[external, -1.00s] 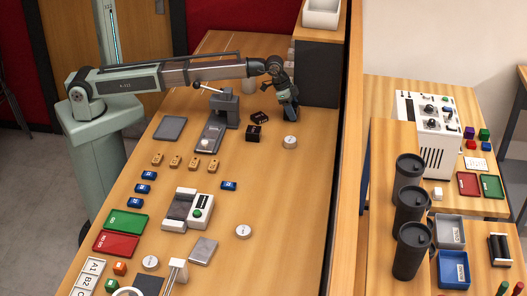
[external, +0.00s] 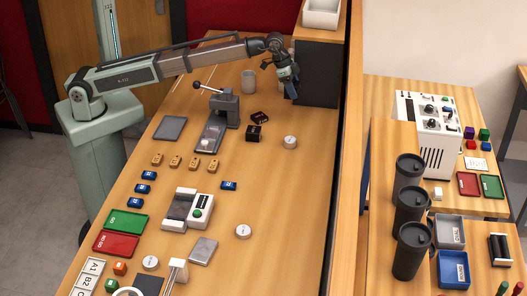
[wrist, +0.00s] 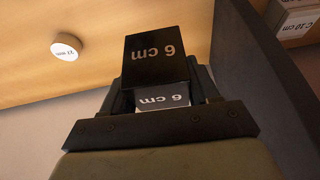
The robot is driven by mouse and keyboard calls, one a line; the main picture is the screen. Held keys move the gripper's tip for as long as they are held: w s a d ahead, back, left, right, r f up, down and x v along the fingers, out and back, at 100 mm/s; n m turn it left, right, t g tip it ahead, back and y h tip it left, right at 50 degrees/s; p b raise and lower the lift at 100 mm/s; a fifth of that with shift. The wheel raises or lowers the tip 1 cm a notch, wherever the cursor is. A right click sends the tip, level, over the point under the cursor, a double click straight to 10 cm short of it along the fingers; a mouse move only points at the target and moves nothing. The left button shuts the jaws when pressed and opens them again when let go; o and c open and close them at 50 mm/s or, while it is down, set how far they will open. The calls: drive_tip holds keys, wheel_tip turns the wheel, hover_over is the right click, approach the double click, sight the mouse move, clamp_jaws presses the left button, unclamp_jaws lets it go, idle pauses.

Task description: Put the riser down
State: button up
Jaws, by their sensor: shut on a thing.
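The riser (wrist: 155,56) is a black block marked "6 cm" in white, seen large in the wrist view. My gripper (external: 291,92) is shut on it, with a finger on each side of the block. In the external view my gripper is at the far end of the table, beside the dark shelf unit, and appears raised above the tabletop. The riser is too dark and small to make out clearly there. Its underside is hidden.
Two small black blocks (external: 254,132) lie on the table left of and nearer than my gripper. A white disc (external: 290,142) marked "27 mm" lies nearer. The dark shelf unit (external: 317,75) is close on the right.

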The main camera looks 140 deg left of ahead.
drive_tip(key=w+d+m, duration=0.1)
drive_tip(key=w+d, duration=0.5)
drive_tip(key=d, duration=0.4)
drive_tip(key=w+d+r+m+t+h, duration=0.1)
drive_tip(key=w+d+m, duration=0.1)
drive_tip(key=w+d, duration=0.5)
drive_tip(key=w+d+m, duration=0.1)
drive_tip(key=w+d, duration=0.3)
drive_tip(key=d, duration=0.8)
drive_tip(key=shift+s+d+f+n+g+y, duration=0.1)
drive_tip(key=shift+s+f+n+g+y, duration=0.15)
drive_tip(key=shift+s+f+n, duration=1.05)
drive_tip(key=shift+s+d+f+n+g+y, duration=0.1)
drive_tip(key=shift+s+f+n+g+y, duration=0.2)
drive_tip(key=shift+f, duration=1.95)
drive_tip(key=shift+s+d+f+n+g+y, duration=0.15)
drive_tip(key=shift+s+f+n, duration=0.65)
drive_tip(key=shift+f, duration=0.95)
drive_tip(key=shift+w+a+f, duration=0.1)
drive_tip(key=shift+w+f, duration=0.05)
drive_tip(key=o, duration=1.4)
